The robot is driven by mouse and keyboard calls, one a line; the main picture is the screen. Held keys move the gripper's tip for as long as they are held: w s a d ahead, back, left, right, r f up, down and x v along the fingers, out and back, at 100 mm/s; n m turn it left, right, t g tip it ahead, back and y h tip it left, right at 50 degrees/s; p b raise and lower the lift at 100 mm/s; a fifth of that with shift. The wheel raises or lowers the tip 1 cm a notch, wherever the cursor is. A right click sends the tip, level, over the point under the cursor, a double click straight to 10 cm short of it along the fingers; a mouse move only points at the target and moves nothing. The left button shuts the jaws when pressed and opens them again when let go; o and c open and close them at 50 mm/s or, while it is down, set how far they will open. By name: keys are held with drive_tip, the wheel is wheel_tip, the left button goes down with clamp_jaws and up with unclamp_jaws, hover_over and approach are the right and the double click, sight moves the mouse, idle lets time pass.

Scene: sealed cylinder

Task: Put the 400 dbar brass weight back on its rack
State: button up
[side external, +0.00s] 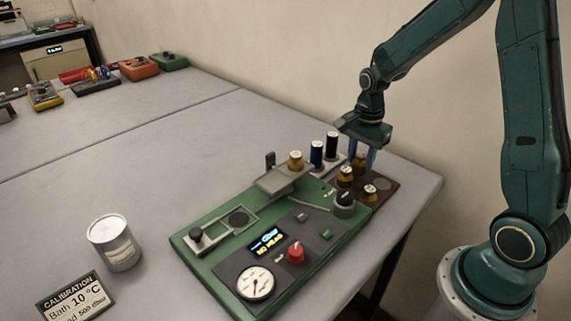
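Several brass weights with pale tops show, with labels too small to read, so I cannot tell which is the 400 dbar one. One brass weight (295,161) stands on a grey plate at the back of the green panel. Others, a brass weight (345,177) and a brass weight (370,192), stand at or near the dark brown rack (389,196). My gripper (362,157) points down over the rack's back end, its blue fingers on either side of another brass weight (359,165). I cannot tell whether they touch it. The rack also shows an empty grey round spot (382,184).
The green panel (190,250) carries a display, a red knob (296,252) and a dial (255,282). A white can (114,243) and a calibration card (75,299) are at left. The table's middle is clear.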

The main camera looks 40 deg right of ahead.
sight(362, 155)
drive_tip(key=o, duration=0.4)
drive_tip(key=shift+r, duration=0.15)
wheel_tip(362, 155, up, 12)
idle(0.6)
idle(0.5)
drive_tip(key=s+a+r+n+t, duration=0.2)
drive_tip(key=s+a+n, duration=0.3)
drive_tip(key=s+n, duration=0.4)
drive_tip(key=s+a+r+n+t, duration=0.3)
drive_tip(key=s+a+n, duration=0.3)
drive_tip(key=s+n, duration=0.3)
drive_tip(key=shift+a+r+t, duration=0.25)
drive_tip(key=shift+r+t, duration=0.05)
drive_tip(key=shift+r, duration=0.35)
